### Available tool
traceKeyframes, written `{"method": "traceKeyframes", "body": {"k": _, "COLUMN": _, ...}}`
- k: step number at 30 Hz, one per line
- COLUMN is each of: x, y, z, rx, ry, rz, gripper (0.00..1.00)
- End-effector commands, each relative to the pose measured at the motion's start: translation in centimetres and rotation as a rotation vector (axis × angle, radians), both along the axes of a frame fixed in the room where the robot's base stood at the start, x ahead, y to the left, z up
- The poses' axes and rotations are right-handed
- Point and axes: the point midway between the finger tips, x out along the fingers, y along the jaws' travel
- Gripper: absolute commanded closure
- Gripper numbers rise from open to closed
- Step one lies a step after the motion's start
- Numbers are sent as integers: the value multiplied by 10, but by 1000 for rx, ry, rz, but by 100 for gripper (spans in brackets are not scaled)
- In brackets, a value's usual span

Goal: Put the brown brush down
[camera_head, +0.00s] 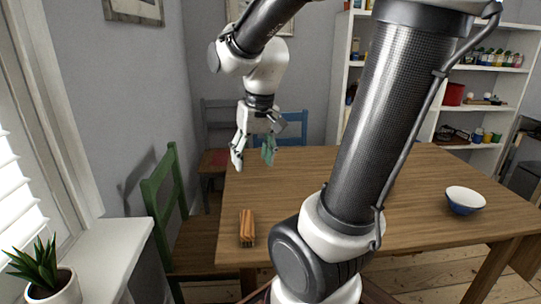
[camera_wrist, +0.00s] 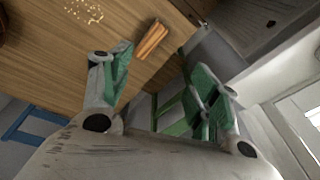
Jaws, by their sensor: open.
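The brown brush (camera_head: 247,227) lies on the wooden table (camera_head: 310,190), close to its left edge, in the head view. In the wrist view the brush (camera_wrist: 152,39) lies near the table edge, beyond the fingertips. My gripper (camera_head: 253,155) is open and empty, above the far left part of the table, apart from the brush and farther back than it. The gripper's green-padded fingers (camera_wrist: 172,82) are spread wide in the wrist view, with nothing between them.
A blue and white bowl (camera_head: 464,200) stands on the table's right side. A green chair (camera_head: 166,215) is at the left edge and a blue chair (camera_head: 292,130) behind. A potted plant (camera_head: 42,272) sits on the windowsill. Crumbs (camera_wrist: 85,11) lie on the table.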

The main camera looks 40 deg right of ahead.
Motion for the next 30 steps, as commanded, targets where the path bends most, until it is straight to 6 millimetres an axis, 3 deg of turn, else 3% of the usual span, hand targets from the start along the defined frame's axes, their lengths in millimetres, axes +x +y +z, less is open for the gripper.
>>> {"method": "traceKeyframes", "body": {"k": 3, "x": -38, "y": 6, "z": 27, "rx": -31, "ry": -94, "rz": 91, "gripper": 39}}
{"method": "traceKeyframes", "body": {"k": 9, "x": -77, "y": 9, "z": 42, "rx": -70, "ry": -181, "rz": 187, "gripper": 39}}
{"method": "traceKeyframes", "body": {"k": 14, "x": -86, "y": 9, "z": 44, "rx": -79, "ry": -199, "rz": 209, "gripper": 39}}
{"method": "traceKeyframes", "body": {"k": 30, "x": -85, "y": 9, "z": 44, "rx": -79, "ry": -199, "rz": 207, "gripper": 39}}
